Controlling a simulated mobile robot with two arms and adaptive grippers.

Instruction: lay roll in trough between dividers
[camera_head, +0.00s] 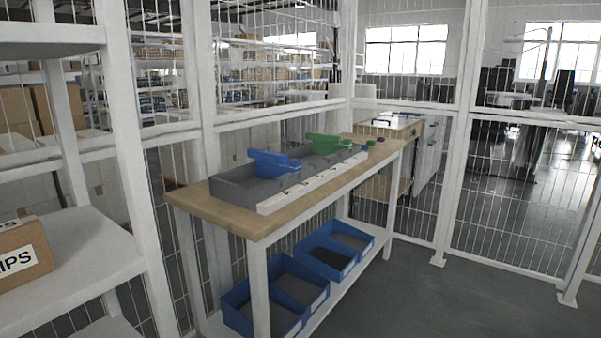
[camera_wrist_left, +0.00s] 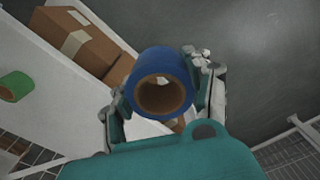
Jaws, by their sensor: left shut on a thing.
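A blue roll (camera_wrist_left: 153,64) with a brown core fills the middle of the left wrist view, its open end facing the camera. My left gripper (camera_wrist_left: 162,82) is shut on it, with one finger on each side, and holds it up. In the head view a long grey trough (camera_head: 232,192) stands on a wooden-topped bench. A blue divider (camera_head: 275,164) and a green divider (camera_head: 326,143) stand up across it. The floor of the trough between them is mostly hidden by its walls. My right gripper is in neither view.
A white labelled strip (camera_head: 310,184) runs along the trough's front. Small green and blue round things (camera_head: 370,143) lie at the bench's far end. Blue bins (camera_head: 325,258) stand on the shelf below. A white rack (camera_head: 75,270) stands left. A green roll (camera_wrist_left: 15,86) and cardboard boxes (camera_wrist_left: 80,42) show in the wrist view.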

